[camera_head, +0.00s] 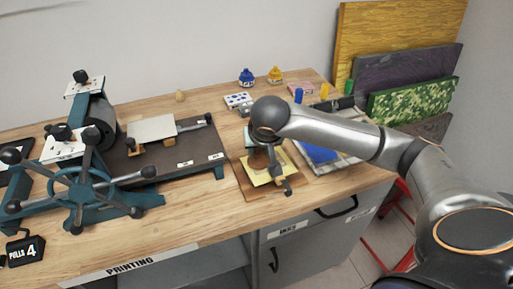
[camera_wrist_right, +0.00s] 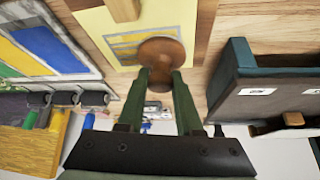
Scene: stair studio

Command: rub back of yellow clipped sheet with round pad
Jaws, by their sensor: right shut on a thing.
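The yellow sheet (camera_head: 258,179) lies on a brown wooden board (camera_head: 287,196) near the bench's front edge, partly hidden by my right arm. In the right wrist view the sheet (camera_wrist_right: 95,32) shows a blue-grey printed patch, and a small wooden piece (camera_wrist_right: 123,8) sits at its edge. My right gripper (camera_wrist_right: 161,73) is shut on the round brown pad (camera_wrist_right: 162,51), which is over the sheet's printed part. I cannot tell whether the pad touches the sheet. My left gripper is not in view.
A teal-and-black press with a spoked wheel (camera_head: 82,190) fills the left of the bench. Its dark bed (camera_head: 190,152) reaches close to the board. An ink tray (camera_head: 322,155) lies to the right. Ink pots (camera_head: 246,78) and a dotted card (camera_head: 238,100) stand behind. Coloured panels (camera_head: 400,40) lean against the wall.

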